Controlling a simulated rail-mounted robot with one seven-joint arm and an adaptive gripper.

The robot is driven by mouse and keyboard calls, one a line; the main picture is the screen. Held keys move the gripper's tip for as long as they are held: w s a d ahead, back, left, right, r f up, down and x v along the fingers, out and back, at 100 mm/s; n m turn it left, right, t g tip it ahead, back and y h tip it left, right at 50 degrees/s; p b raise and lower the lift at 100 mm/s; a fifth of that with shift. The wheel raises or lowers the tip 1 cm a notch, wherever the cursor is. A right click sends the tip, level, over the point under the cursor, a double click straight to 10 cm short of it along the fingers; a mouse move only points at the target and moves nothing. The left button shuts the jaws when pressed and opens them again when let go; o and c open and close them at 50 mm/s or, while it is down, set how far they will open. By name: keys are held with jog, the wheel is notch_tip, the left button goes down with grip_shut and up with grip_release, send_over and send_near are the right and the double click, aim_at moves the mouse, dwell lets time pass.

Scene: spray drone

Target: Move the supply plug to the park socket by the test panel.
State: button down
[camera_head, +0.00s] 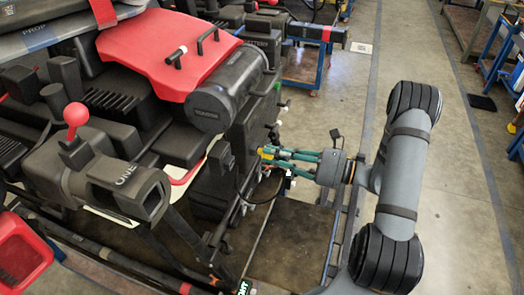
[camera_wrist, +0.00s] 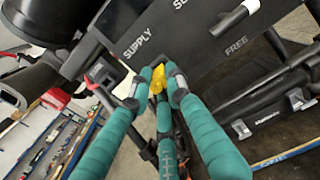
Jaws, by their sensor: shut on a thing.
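My gripper (camera_head: 272,155) reaches in from the right with its teal fingers pointing left at the side of the drone. It is shut on a yellow plug, taken to be the supply plug (camera_wrist: 158,78), which sits between the fingertips (camera_wrist: 155,88) in the wrist view. The plug is at or close to a dark panel marked SUPPLY (camera_wrist: 112,60). I cannot tell whether it is seated in a socket or apart from it. A small bit of yellow also shows in the head view. The park socket and test panel cannot be made out.
The dark spray drone with a red cover (camera_head: 150,55) fills the left. A label FREE and a dark handle (camera_wrist: 237,20) are on the panel's right in the wrist view. A red bin (camera_head: 22,255) stands at lower left. Open floor (camera_head: 430,160) lies to the right.

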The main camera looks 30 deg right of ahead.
jog(key=shift+v, duration=2.25)
